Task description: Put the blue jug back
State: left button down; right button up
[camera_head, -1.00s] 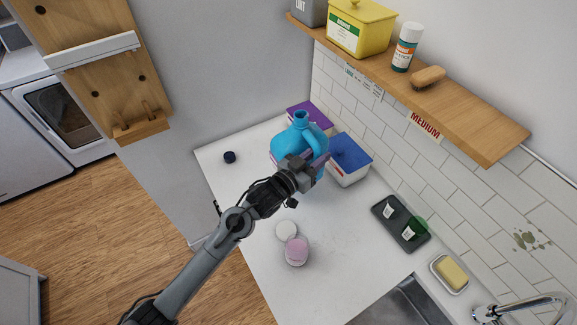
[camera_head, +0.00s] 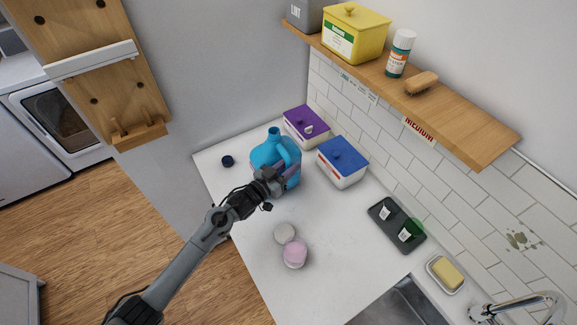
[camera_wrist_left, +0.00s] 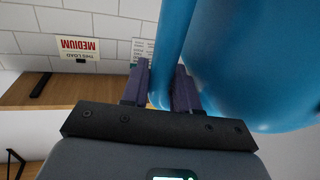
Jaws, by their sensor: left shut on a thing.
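The blue jug (camera_head: 268,156) is at the far end of the white counter, upright, with an open-looking neck. My left gripper (camera_head: 287,173) is shut on the jug's handle. In the left wrist view, the gripper's purple fingers (camera_wrist_left: 161,88) sit on either side of the blue handle (camera_wrist_left: 173,45), with the jug's body (camera_wrist_left: 245,65) to the right. I cannot tell whether the jug's base touches the counter; the arm and gripper hide part of its lower side. My right gripper is not in view.
A purple-lidded box (camera_head: 306,126) and a blue-lidded box (camera_head: 342,162) stand by the tiled wall. A dark cap (camera_head: 227,161) lies left of the jug. A wooden shelf (camera_head: 460,128) overhangs the right.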

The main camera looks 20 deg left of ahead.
pick_arm(q)
jog(key=shift+f, duration=0.15)
jog(key=c, duration=1.3)
grip_release()
jog(key=shift+f, duration=0.2)
jog(key=o, duration=0.5)
jog(key=shift+c, duration=0.2)
jog(key=shift+r, duration=0.1)
